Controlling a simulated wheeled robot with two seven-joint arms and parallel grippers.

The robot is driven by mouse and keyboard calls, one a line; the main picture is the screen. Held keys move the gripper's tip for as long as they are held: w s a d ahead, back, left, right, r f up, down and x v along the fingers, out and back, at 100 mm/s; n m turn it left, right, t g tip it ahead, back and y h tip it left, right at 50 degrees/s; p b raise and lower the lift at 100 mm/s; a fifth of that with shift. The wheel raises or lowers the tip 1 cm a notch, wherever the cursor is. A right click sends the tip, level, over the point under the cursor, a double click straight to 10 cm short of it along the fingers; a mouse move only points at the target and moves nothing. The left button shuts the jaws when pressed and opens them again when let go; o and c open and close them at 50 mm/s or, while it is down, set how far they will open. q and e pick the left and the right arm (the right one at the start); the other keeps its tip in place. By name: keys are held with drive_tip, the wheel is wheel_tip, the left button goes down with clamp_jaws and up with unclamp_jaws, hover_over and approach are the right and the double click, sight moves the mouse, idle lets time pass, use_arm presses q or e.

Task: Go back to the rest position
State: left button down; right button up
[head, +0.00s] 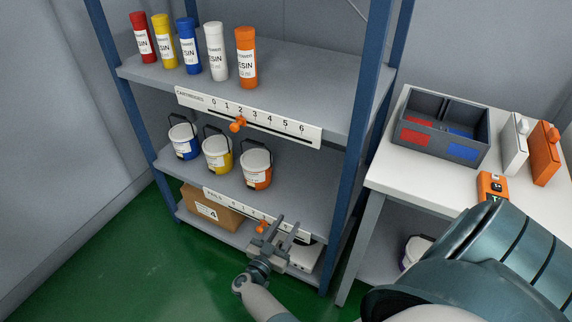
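My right gripper (287,226) is in front of the lower part of the blue-framed shelf rack. Its two fingers point up and stand apart, with nothing seen between them. They overlap the right part of the lower scale strip (226,200) in the picture, to the right of its orange slider knob (262,227). I cannot tell whether the fingers touch the strip. My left gripper is not in view.
Several resin cartridges (216,52) stand on the upper shelf, above a numbered strip (190,98) with an orange knob (237,125). Three buckets (217,153) stand below. A carton (210,208) sits lower. A white table (400,178) with a grey bin (408,152) stands right.

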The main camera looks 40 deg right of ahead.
drive_tip(key=shift+w, duration=0.1)
idle(0.6)
drive_tip(key=w+a+f+n+t+y+p, duration=0.1)
drive_tip(key=w+a+n+t+y+p, duration=0.15)
drive_tip(key=a+n+t+y, duration=0.5)
drive_tip(key=s+a+f+n+y+p, duration=0.1)
drive_tip(key=s+a+f+n+y, duration=0.35)
drive_tip(key=a+f+y, duration=0.4)
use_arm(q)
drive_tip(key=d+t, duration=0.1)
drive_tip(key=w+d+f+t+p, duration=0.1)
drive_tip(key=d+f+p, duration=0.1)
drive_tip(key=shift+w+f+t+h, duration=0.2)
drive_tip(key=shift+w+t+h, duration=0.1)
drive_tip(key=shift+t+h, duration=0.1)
use_arm(e)
drive_tip(key=s+a+f+n+g+y, duration=0.1)
drive_tip(key=s+f+g, duration=0.3)
drive_tip(key=s, duration=0.7)
drive_tip(key=s+a+f+n+g, duration=0.2)
drive_tip(key=s+a+f+g, duration=0.2)
drive_tip(key=s+f, duration=0.4)
drive_tip(key=s+g, duration=0.1)
drive_tip(key=s, duration=0.3)
drive_tip(key=shift+s+a+n+y, duration=0.15)
drive_tip(key=shift+s+n+y, duration=0.1)
drive_tip(key=shift+n+y, duration=0.15)
drive_tip(key=shift+w, duration=0.1)
